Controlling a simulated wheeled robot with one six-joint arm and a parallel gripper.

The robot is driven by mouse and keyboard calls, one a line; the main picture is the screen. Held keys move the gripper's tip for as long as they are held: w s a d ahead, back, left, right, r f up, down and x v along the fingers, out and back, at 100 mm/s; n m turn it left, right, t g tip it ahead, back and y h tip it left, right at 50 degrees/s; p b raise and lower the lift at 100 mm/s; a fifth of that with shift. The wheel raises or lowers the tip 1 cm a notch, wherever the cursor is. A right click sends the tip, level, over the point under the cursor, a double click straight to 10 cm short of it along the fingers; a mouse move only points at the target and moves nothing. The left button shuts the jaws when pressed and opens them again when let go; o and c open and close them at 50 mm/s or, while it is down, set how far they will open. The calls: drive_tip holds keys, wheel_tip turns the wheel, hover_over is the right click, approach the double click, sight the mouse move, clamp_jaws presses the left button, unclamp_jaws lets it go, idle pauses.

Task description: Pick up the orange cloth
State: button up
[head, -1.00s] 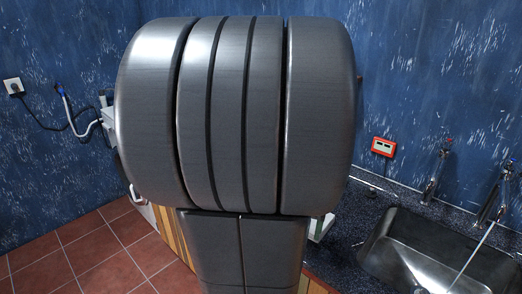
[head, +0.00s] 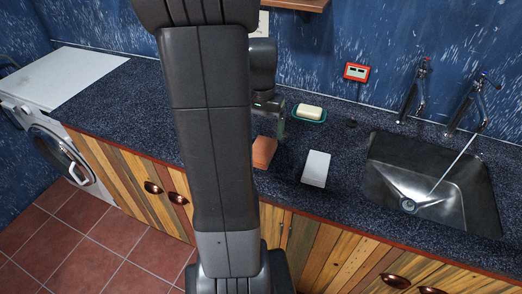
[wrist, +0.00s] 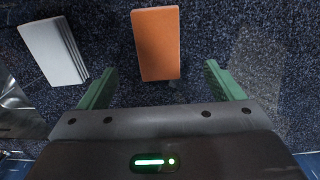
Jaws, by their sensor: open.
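The orange cloth (wrist: 157,44) is a flat rectangle lying on the dark speckled counter. In the wrist view it lies ahead of my gripper (wrist: 167,88), roughly centred between the two green fingers. In the head view the cloth (head: 264,152) shows just right of my arm, which may hide part of it. My gripper (head: 268,106) is open and empty above the counter behind the cloth, partly hidden by my arm.
A white-grey cloth or pad (head: 316,169) lies right of the orange cloth. A soap bar (head: 311,112) sits in a green dish behind them. The sink (head: 440,180) with two taps is at right. Bare counter (head: 120,108) and a washing machine (head: 60,160) are at left.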

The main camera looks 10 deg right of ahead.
sight(262, 148)
wheel_tip(262, 148, down, 8)
drive_tip(key=shift+s+d+f, duration=0.1)
drive_tip(key=shift+f, duration=0.05)
drive_tip(key=c, duration=1.1)
drive_tip(key=shift+o, duration=0.2)
wheel_tip(262, 148, up, 10)
